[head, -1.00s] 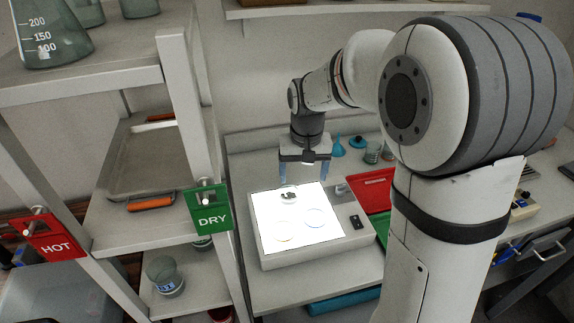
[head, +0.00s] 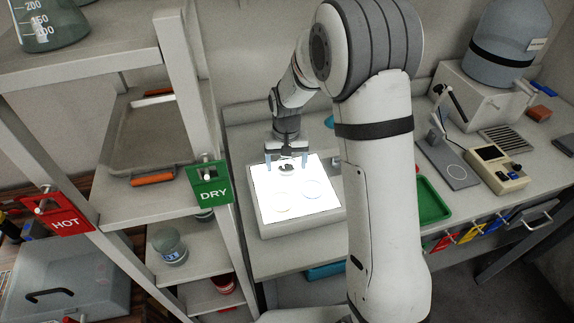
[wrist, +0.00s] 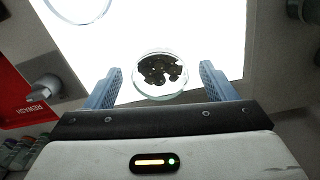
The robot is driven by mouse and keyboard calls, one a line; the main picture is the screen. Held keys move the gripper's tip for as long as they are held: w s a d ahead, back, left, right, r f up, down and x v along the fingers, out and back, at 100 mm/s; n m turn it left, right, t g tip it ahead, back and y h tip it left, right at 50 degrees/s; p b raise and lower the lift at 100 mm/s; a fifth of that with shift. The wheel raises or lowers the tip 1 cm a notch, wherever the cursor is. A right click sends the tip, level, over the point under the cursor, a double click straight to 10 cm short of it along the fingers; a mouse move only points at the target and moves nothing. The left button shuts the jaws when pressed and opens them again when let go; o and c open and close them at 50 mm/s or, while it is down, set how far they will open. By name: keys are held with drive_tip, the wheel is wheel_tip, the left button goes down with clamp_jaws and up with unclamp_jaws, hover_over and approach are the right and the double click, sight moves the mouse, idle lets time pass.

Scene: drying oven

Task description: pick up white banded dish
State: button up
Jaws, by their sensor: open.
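A round clear dish with a pale rim and dark flakes inside (wrist: 160,92) lies on a bright light box (head: 318,208). It also shows near the back of the lit panel in the head view (head: 286,169). It looks like the white banded dish, but its band is hard to make out. My gripper (head: 287,164) is open just above and behind it. In the wrist view, my blue fingers (wrist: 160,80) stand apart on either side of the dish, with a gap at each side. Whether the fingertips are at dish height is unclear.
Two more dishes lie on the panel, one front left (head: 283,202) and one to the right (head: 312,188). A shelf post with a green DRY tag (head: 210,190) stands left of the light box. A green tray (head: 432,200) lies to the right.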

drive_tip(key=c, duration=1.1)
drive_tip(key=shift+o, duration=0.2)
